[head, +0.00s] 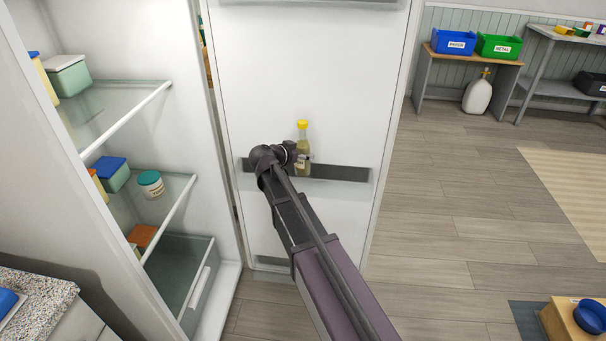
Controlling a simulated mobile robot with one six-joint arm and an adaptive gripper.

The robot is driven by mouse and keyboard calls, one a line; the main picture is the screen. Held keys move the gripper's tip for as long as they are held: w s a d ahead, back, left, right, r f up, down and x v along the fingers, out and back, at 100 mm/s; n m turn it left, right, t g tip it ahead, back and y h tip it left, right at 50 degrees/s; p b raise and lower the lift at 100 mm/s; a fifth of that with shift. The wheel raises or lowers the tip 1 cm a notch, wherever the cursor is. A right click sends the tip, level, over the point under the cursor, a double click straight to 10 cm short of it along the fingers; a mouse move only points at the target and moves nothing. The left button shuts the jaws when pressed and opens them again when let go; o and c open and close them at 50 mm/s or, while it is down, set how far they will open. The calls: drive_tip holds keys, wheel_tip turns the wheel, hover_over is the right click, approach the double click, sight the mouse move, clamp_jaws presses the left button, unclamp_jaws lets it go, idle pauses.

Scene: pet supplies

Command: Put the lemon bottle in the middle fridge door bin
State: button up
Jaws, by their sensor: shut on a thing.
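The lemon bottle (302,146) is upright, with a yellow cap and a pale yellow-green body. My gripper (301,160) is shut on it, and its fingers and wrist hide part of the body. The bottle is in front of the inner face of the open fridge door (336,70). The middle door bin (345,174) is a dark band with a clear front, level with the bottle's lower part. The bottle's base overlaps the bin in the picture; I cannot tell whether it touches the bin floor.
The open fridge at the left has glass shelves (110,108) with several containers and a drawer (190,270) below. Another door bin (268,261) is lower down. Counter edge at lower left. A low wooden stand with a blue bowl (591,316) is at lower right.

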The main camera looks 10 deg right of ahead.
sight(303, 167)
drive_tip(key=shift+f+b, duration=0.85)
drive_tip(key=shift+f, duration=0.35)
drive_tip(key=shift+f+b, duration=1.9)
drive_tip(key=o, duration=1.1)
drive_tip(key=shift+f, duration=0.1)
drive_tip(key=shift+r, duration=0.2)
drive_tip(key=shift+p+v, duration=2.35)
drive_tip(key=shift+v, duration=3.7)
drive_tip(key=shift+f, duration=0.1)
